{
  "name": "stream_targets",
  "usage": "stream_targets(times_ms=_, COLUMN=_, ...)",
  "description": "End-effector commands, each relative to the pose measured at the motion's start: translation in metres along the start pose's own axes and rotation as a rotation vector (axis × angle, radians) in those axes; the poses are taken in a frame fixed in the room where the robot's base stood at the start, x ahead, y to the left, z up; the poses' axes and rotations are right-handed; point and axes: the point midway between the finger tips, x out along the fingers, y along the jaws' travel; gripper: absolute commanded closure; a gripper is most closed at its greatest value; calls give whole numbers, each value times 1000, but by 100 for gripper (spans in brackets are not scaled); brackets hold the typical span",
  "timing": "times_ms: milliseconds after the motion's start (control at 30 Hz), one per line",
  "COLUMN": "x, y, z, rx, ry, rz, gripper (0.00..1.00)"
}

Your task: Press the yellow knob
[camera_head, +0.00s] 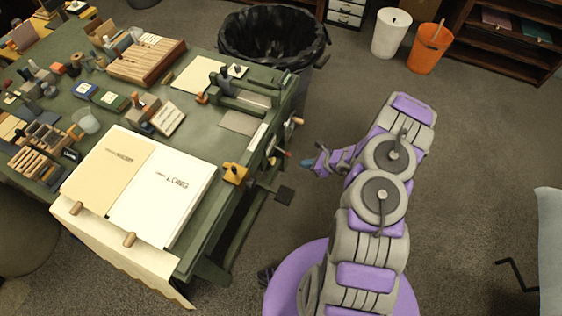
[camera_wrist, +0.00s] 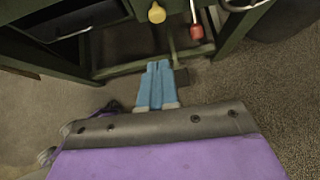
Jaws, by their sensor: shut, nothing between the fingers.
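The yellow knob (camera_wrist: 156,13) shows at the top of the wrist view, on the front of the green bench. In the head view a yellow piece with a dark centre (camera_head: 235,173) sits at the bench's right edge; I cannot tell for sure that it is the same knob. My gripper (camera_head: 307,162) is out over the floor, to the right of the bench and apart from it. In the wrist view its blue fingers (camera_wrist: 159,66) are together and empty, pointing toward the bench, below the yellow knob in the picture.
A red-tipped handle (camera_wrist: 196,32) is right of the yellow knob. The green bench (camera_head: 212,136) carries papers, blocks and tools. A dark pedal-like plate (camera_head: 285,194) sits low beside it. A black bin (camera_head: 272,38) stands behind.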

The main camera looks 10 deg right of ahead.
Motion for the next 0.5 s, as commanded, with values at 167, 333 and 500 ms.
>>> stream_targets(times_ms=167, x=10, y=0, z=-1, rx=0, ry=0, rz=2, gripper=100)
stream_targets(times_ms=333, x=38, y=2, z=-3, rx=0, ry=0, rz=7, gripper=100)
stream_targets(times_ms=500, x=72, y=1, z=-2, rx=-4, ry=0, rz=4, gripper=100)
